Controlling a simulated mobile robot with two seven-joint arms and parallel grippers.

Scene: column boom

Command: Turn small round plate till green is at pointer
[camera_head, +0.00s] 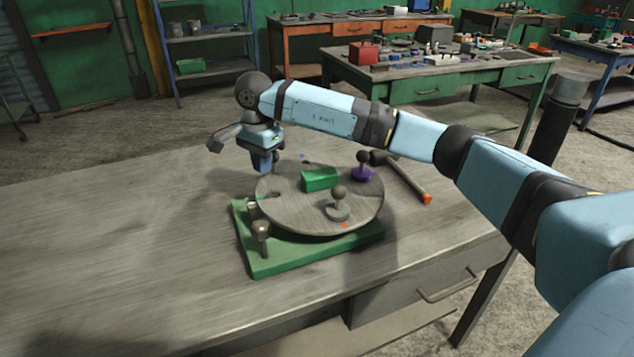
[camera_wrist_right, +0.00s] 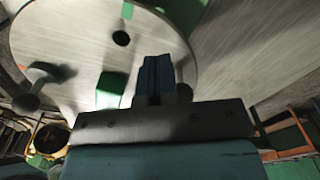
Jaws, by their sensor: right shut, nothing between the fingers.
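The small round plate (camera_head: 300,205) is a grey disc on a green base (camera_head: 300,258) on the table. On it lie a green block (camera_head: 320,180), a knob on a grey foot (camera_head: 338,210) and a knob on a purple foot (camera_head: 362,172). An orange-red mark (camera_head: 344,225) is near the front rim. Metal posts (camera_head: 261,235) stand at the base's left side; I cannot tell which part is the pointer. My right gripper (camera_head: 262,165) is shut and empty at the plate's back-left rim; contact is unclear. Its fingers (camera_wrist_right: 156,75) show in the wrist view. My left gripper is out of view.
A hammer (camera_head: 410,180) with an orange handle end lies behind and right of the plate. The table (camera_head: 120,260) is bare to the left. Other workbenches (camera_head: 430,75) and a shelf (camera_head: 205,50) stand farther back.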

